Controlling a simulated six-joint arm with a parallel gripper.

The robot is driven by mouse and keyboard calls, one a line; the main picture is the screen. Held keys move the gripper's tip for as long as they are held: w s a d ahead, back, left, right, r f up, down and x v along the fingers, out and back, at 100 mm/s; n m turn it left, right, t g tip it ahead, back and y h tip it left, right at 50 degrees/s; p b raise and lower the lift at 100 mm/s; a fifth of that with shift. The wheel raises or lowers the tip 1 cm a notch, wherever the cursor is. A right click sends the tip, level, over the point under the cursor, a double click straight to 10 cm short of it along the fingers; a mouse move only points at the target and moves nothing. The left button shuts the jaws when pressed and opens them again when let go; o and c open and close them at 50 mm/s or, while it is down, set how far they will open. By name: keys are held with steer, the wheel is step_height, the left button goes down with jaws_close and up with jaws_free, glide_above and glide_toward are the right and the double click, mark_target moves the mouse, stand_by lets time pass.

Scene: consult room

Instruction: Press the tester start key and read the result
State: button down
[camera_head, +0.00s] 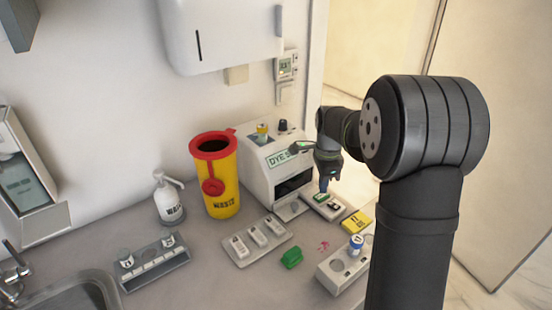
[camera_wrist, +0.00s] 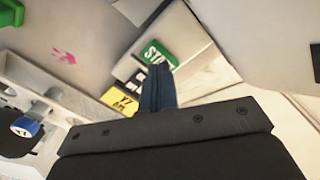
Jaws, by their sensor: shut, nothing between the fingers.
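A yellow block (camera_head: 356,222) stands right of the tester. The white "DYE" box (camera_head: 258,175) is close behind. A tray (camera_head: 240,258) with white cassettes, a green clip (camera_head: 291,257) and a white rack (camera_head: 335,283) lie in front. A yellow waste bin (camera_head: 222,185) stands left.

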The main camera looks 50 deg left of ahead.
steer(key=shift+f, duration=0.95)
stand_by(0.3)
steer(key=shift+r, duration=3.5)
steer(key=shift+f, duration=0.1)
